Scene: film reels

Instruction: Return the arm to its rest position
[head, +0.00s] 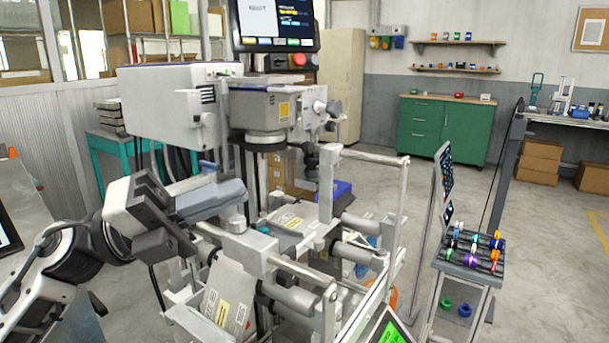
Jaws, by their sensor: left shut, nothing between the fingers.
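My left arm comes in from the lower left with a white link and a dark wrist ring. My left gripper (182,210) is a dark grey block at its end, in front of the left side of the machine (165,95). The gripper is shut and empty. It overlaps the machine's grey parts in the picture, and I cannot tell whether it touches them. My right gripper does not show.
The machine's frame of bars and rollers (290,270) fills the middle. A small rack (480,275) with several coloured spools stands at the right. A green cabinet (445,128) is against the back wall. Open floor (540,270) lies at the right.

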